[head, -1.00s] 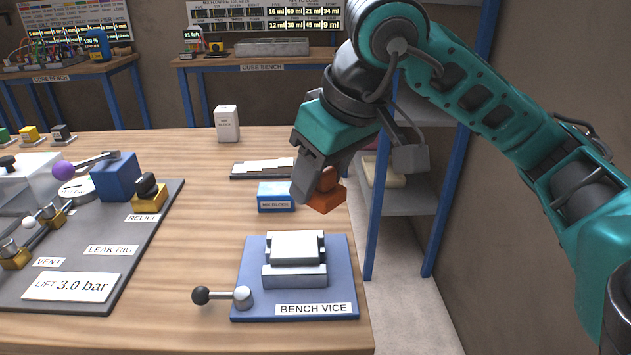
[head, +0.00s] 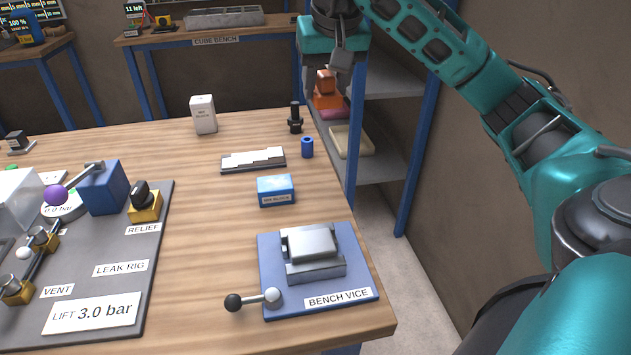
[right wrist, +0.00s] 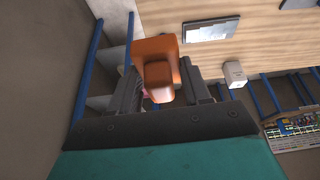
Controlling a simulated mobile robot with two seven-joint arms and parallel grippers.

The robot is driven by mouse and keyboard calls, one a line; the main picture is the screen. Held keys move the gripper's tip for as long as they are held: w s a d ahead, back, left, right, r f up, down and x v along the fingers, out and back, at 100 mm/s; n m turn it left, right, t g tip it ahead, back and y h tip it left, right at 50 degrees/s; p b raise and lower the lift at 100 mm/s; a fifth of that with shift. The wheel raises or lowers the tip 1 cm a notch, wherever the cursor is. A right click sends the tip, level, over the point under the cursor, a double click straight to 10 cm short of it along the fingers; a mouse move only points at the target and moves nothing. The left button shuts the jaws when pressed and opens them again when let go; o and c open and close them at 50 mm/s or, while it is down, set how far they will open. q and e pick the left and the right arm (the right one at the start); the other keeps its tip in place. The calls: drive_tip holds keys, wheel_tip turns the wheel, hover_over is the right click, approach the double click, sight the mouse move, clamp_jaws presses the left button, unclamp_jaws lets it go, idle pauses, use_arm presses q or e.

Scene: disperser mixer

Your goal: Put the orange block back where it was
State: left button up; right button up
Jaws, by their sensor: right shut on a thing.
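The orange block (head: 327,101) has a wide part and a narrower part. It hangs in my right gripper (head: 324,80), past the table's far right corner and in front of the shelf unit in the head view. In the right wrist view the orange block (right wrist: 155,47) sits between the two grey fingers of my right gripper (right wrist: 162,78), which is shut on it. The fingers are partly hidden in the head view. I cannot tell how far the block is from the shelf. My left gripper is not in view.
The shelf unit (head: 385,170) beside the table holds a cream slab (head: 352,141) and a pink item (head: 334,114). On the table (head: 215,215) are a bench vice (head: 312,252), a blue block (head: 276,190), a stepped white piece (head: 253,160), a white box (head: 203,114) and a black-topped post (head: 295,118).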

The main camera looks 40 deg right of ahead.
drive_tip(key=shift+w+d, duration=0.1)
drive_tip(key=shift+d, duration=0.2)
drive_tip(key=b, duration=0.2)
hover_over(324, 187)
drive_tip(key=s, duration=0.1)
wheel_tip(324, 187, down, 6)
drive_tip(key=f, duration=0.6)
drive_tip(key=f+b, duration=0.1)
drive_tip(key=f, duration=0.2)
drive_tip(key=shift+s+a+f, duration=0.1)
drive_tip(key=shift+s+a, duration=0.1)
drive_tip(key=shift+a, duration=0.2)
wheel_tip(324, 187, down, 4)
drive_tip(key=shift+f+b, duration=0.1)
drive_tip(key=shift+b, duration=0.3)
drive_tip(key=shift+f, duration=0.2)
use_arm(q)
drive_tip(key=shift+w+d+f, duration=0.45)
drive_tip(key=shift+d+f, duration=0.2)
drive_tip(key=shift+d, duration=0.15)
use_arm(e)
drive_tip(key=shift+f, duration=0.2)
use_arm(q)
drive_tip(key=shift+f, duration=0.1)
use_arm(e)
drive_tip(key=o, duration=1)
